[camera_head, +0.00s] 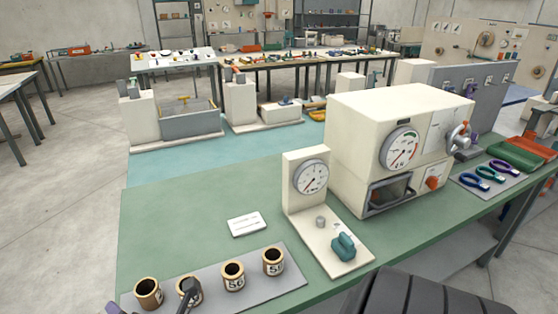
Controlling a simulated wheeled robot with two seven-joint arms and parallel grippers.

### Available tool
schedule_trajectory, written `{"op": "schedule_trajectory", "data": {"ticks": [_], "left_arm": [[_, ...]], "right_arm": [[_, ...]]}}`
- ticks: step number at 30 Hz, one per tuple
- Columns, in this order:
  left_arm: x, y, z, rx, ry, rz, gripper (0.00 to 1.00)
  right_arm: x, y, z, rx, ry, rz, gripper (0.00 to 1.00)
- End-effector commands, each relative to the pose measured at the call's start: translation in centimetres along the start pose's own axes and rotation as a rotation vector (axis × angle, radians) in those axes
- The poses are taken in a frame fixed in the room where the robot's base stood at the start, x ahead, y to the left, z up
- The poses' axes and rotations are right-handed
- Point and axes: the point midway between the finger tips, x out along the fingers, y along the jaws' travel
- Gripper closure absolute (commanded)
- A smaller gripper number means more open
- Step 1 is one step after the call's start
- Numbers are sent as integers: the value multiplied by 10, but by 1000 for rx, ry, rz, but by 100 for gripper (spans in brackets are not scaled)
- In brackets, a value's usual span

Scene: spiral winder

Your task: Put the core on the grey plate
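My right gripper does not show; a dark ribbed part at the bottom right looks like mine.
A cream stand with a dial (309,177) and teal knob (344,246) is right of the plate. Behind it stands a large cream machine (375,115). A white card (246,224) lies behind the cores. Coloured ring-handled tools (489,173) lie far right. The green tabletop (165,220) is clear at left.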

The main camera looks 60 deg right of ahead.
Motion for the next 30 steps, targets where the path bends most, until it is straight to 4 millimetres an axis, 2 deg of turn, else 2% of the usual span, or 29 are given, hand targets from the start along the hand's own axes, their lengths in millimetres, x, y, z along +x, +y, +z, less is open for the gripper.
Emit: {"op": "schedule_trajectory", "data": {"ticks": [2, 4, 6, 8, 11, 13, 14, 15, 17, 18, 21, 24, 25, 27, 30], "left_arm": [[0, 0, 0, 0, 0, 0, 41], [0, 0, 0, 0, -1, 0, 41], [0, 0, 1, 0, -2, 0, 41], [0, 0, 1, 0, -3, 0, 41], [0, 0, 2, 0, -6, 0, 41], [0, 0, 3, 0, -7, 0, 41], [0, 0, 3, 0, -7, 0, 41], [0, 0, 3, 0, -8, -1, 41], [0, 0, 3, -1, -8, -1, 41], [0, 0, 4, -1, -8, -1, 41], [0, 0, 4, -2, -9, -1, 41], [0, 0, 4, -2, -9, -1, 41], [0, 0, 4, -2, -9, -1, 41], [0, 0, 4, -2, -9, -1, 41], [0, 0, 4, -2, -8, -1, 41]], "right_arm": [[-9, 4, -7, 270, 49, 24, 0], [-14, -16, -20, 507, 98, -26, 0], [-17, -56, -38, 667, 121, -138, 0], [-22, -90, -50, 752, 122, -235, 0], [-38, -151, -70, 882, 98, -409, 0], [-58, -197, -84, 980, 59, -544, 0], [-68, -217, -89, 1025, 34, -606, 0], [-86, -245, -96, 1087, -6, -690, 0], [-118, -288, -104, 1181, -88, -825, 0], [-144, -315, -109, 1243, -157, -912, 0], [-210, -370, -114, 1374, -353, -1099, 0], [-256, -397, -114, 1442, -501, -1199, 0], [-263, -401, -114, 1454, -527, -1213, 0], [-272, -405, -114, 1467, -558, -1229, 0], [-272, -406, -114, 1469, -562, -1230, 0]]}}
